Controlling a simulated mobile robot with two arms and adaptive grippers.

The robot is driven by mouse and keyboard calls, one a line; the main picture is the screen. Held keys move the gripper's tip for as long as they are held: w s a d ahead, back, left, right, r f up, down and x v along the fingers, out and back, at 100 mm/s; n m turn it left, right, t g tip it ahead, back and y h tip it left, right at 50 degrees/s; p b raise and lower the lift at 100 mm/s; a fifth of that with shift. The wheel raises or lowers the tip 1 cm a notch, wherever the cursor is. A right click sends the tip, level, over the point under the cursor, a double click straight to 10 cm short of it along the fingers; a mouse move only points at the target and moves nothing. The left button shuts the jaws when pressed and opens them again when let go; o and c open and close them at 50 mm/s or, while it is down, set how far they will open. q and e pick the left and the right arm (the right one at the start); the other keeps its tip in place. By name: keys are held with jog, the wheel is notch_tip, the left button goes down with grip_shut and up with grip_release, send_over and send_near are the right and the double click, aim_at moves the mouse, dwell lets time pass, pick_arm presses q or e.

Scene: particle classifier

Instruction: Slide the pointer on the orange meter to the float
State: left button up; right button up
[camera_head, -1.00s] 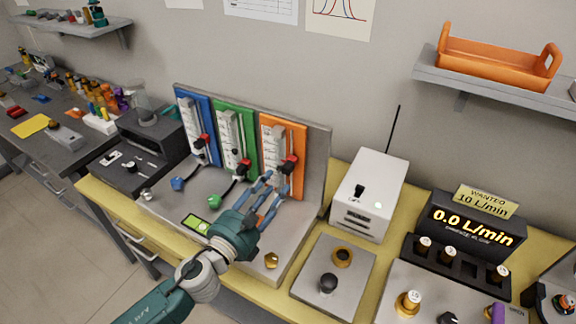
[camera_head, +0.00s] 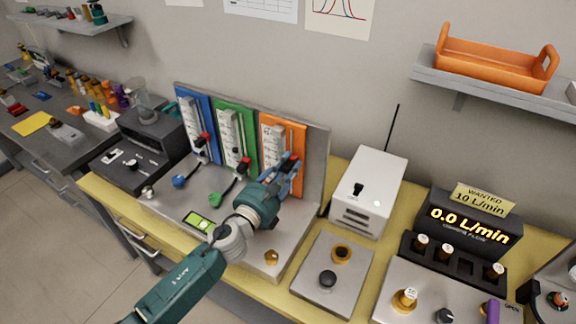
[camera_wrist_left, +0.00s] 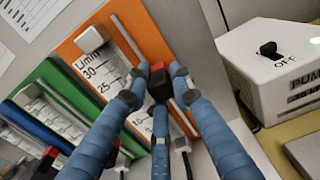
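The orange meter (camera_head: 297,133) stands against the grey back panel, right of the green and blue meters. My left gripper (camera_head: 291,160) reaches to this pointer. In the wrist view the blue fingertips (camera_wrist_left: 159,79) lie close around the pointer, one on each side and a third below. Whether they press on it is unclear. I cannot make out the float; the fingers cover part of the tube. My right gripper is not in view.
The green meter (camera_head: 236,130) and blue meter (camera_head: 194,115) stand close on the left, with their own red pointers. A white pump box (camera_head: 372,185) stands to the right. Knobs (camera_head: 216,199) sit on the panel's base below the meters.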

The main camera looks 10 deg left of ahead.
pick_arm(q)
jog(key=shift+d, duration=0.1)
grip_shut()
notch_tip(320, 180, down, 5)
jog(key=b, duration=0.4)
jog(key=shift+r, duration=0.15)
jog(key=o, duration=0.7)
grip_release()
jog(key=shift+s+d+r, duration=0.1)
jog(key=shift+d, duration=0.05)
jog(key=v, duration=1.2)
